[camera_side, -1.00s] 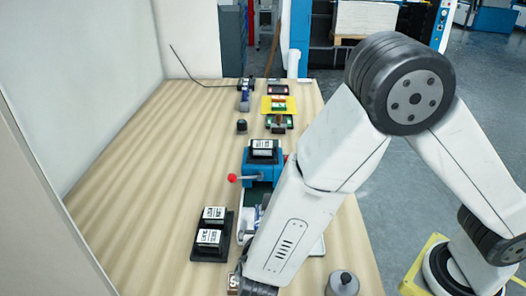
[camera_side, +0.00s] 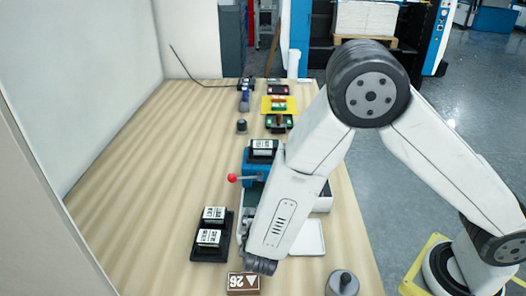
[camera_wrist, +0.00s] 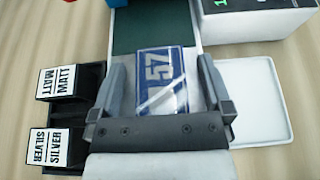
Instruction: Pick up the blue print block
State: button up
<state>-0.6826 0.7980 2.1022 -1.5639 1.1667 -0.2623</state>
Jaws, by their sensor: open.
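My gripper (camera_wrist: 161,64) is open, with one finger to the left of the block and one to the right. I cannot tell how far the fingertips are above it. In the side view my gripper (camera_side: 259,264) is low over the table's near part, and my arm hides the block.
A black holder (camera_wrist: 92,84) with MATT (camera_wrist: 66,78) and SILVER (camera_wrist: 50,147) blocks stands left. A white tray (camera_wrist: 262,112) lies right. A blue press (camera_side: 252,167) with a red-knobbed lever stands farther back. A "26" block (camera_side: 243,284) and grey bottle (camera_side: 341,284) are at the near edge.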

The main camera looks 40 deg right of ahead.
jog(key=shift+d, duration=0.1)
dwell(0.4)
jog(key=c, duration=1.3)
jog(key=shift+o, duration=0.2)
notch_tip(320, 180, up, 10)
jog(key=shift+w, duration=0.15)
dwell(0.4)
